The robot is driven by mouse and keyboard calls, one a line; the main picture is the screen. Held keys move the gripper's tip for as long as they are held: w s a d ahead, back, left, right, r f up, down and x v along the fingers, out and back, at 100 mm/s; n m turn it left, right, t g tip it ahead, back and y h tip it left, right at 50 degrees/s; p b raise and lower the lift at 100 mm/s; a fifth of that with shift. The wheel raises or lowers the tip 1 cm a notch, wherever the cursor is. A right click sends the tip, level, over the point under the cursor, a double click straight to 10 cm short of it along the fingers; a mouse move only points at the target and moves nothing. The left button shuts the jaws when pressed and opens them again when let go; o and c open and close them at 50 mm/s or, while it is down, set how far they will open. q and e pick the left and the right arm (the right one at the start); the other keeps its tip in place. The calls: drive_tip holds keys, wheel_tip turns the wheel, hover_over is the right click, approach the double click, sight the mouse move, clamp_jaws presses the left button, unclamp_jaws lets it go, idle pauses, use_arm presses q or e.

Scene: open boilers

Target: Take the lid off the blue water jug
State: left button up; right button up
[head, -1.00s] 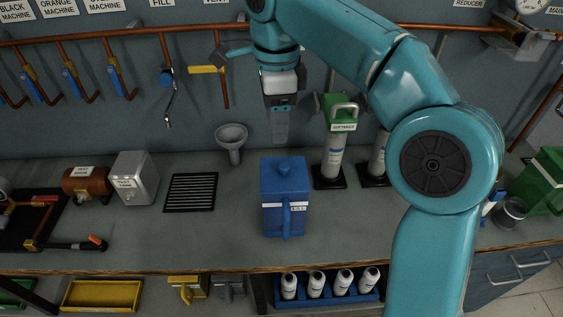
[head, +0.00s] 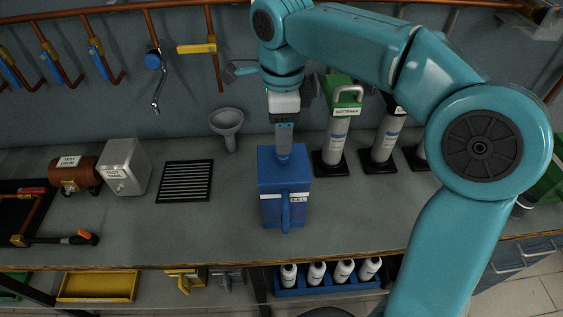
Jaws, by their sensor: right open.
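The blue water jug (head: 271,209) stands upright on the grey workbench, with its handle towards me and a white label on its front. Its blue lid (head: 268,165) sits on top. My right gripper (head: 284,156) points straight down with its fingertips at the lid's knob, which they largely hide. The gripper is open; I cannot tell whether the fingers touch the knob. My left gripper is not in view.
A grey funnel (head: 227,122) and a black drain grate (head: 184,181) lie left of the jug. A blue crate of white bottles (head: 327,288) is below the bench edge.

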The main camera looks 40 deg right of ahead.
sight(283, 159)
drive_tip(key=shift+s+f, duration=0.2)
drive_tip(key=shift+s, duration=0.05)
drive_tip(key=shift+s+d+f, duration=0.15)
drive_tip(key=shift+f, duration=0.2)
drive_tip(key=f, duration=0.2)
drive_tip(key=w+f, duration=0.1)
drive_tip(key=f, duration=0.1)
drive_tip(key=shift+s+f, duration=0.1)
drive_tip(key=shift+f, duration=0.15)
drive_tip(key=shift+s, duration=0.25)
drive_tip(key=shift+w, duration=0.25)
drive_tip(key=c, duration=0.7)
clamp_jaws()
drive_tip(key=shift+s, duration=0.15)
